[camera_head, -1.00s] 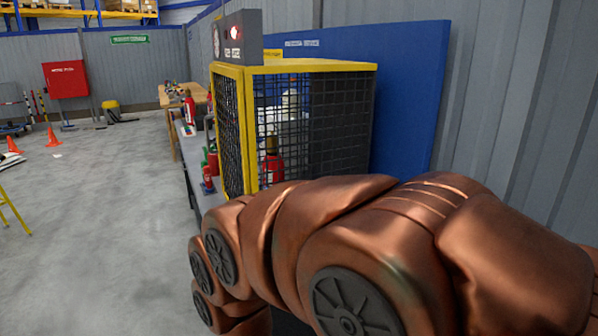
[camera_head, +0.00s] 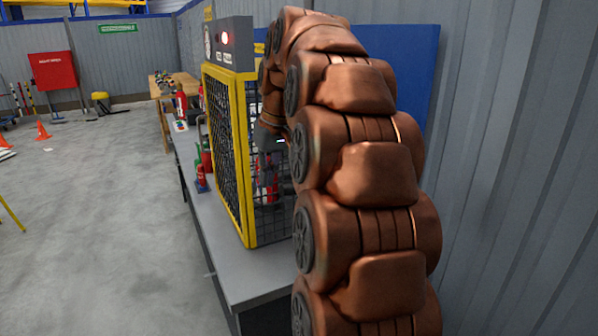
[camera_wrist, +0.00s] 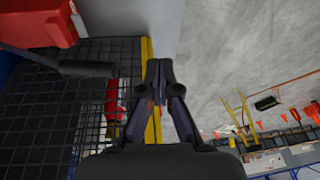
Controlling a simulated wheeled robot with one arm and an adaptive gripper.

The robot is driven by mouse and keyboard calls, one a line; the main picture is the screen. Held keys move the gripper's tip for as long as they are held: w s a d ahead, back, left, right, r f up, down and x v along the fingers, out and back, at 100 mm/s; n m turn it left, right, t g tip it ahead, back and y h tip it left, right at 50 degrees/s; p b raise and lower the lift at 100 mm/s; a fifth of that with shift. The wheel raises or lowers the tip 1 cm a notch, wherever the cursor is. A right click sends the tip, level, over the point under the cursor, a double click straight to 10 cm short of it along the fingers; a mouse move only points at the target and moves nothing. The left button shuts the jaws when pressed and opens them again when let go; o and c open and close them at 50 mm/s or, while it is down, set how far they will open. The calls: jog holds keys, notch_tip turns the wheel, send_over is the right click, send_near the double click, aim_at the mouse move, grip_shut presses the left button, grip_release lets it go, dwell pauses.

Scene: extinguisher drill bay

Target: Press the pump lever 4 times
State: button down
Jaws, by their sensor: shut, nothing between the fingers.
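In the wrist view my gripper (camera_wrist: 159,68) is shut and empty, its two dark fingers together at the tips. A dark rod (camera_wrist: 86,69), which may be the pump lever, sticks out left of the fingers near a red body (camera_wrist: 40,22). A clear gap shows in the picture between rod and fingertips. The fingers overlap the yellow edge of the mesh cage (camera_wrist: 45,110). In the head view my arm bends over beside the cage (camera_head: 243,160) and hides much of its open side. I cannot make out the lever there.
The cage stands on a grey bench (camera_head: 245,268), with a control box (camera_head: 228,45) showing a red light on top. Red extinguishers (camera_head: 181,103) stand along the bench. A blue panel (camera_head: 415,75) is behind my arm. The floor at left is open, with orange cones (camera_head: 42,131) farther back.

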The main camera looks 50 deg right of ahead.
jog(key=d+r, duration=0.3)
jog(key=d, duration=0.3)
jog(key=d+r+m+t+h+p, duration=0.1)
jog(key=d+r, duration=0.2)
jog(key=d, duration=0.4)
jog(key=shift+s+d+r, duration=0.15)
jog(key=shift+s+r, duration=0.2)
jog(key=shift+f, duration=0.1)
jog(key=shift+p+x, duration=2.4)
jog(key=shift+x, duration=4.55)
jog(key=shift+s, duration=0.15)
